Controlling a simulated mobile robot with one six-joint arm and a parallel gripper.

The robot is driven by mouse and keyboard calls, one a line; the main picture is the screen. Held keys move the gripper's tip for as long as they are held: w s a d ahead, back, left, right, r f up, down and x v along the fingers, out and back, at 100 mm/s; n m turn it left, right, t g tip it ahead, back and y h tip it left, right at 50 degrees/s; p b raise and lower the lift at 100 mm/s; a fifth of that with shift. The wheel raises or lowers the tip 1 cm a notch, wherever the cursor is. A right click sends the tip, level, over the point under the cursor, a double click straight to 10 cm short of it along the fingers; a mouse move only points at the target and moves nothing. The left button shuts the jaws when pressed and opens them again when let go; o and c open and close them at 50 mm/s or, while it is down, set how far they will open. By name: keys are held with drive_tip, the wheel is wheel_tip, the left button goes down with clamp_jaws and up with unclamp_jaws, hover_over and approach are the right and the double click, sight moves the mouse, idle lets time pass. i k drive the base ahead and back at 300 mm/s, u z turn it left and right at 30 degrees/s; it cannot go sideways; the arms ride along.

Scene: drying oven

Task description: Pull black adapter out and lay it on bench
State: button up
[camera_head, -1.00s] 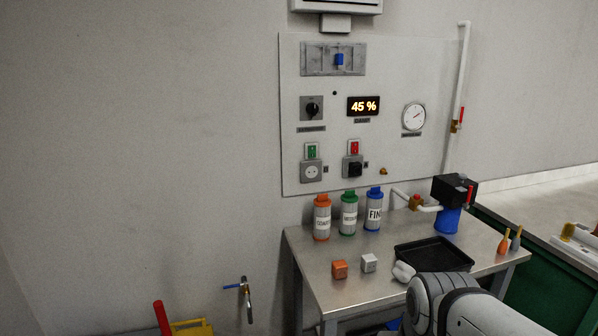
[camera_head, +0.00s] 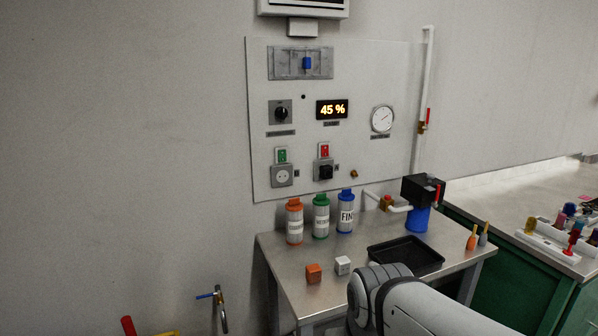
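The black adapter (camera_head: 325,171) is plugged into the right socket, low on the grey wall panel (camera_head: 350,80). A red switch sits just above it. The left socket (camera_head: 282,176) is bare and has a green switch above it. The steel bench (camera_head: 290,263) stands below the panel. My arm reaches in from the lower right in front of the bench. My gripper cannot be made out; the end of the arm is out of sight behind its own grey links.
Orange, green and blue-capped bottles (camera_head: 321,218) stand at the bench's back. An orange cube (camera_head: 314,273), a white cube (camera_head: 343,265) and a black tray (camera_head: 406,255) lie in front. A black-and-blue pump unit (camera_head: 418,203) stands at the right. The bench's front left is bare.

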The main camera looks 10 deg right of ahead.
sight(326, 171)
drive_tip(key=i, duration=0.95)
drive_tip(key=u, duration=0.05)
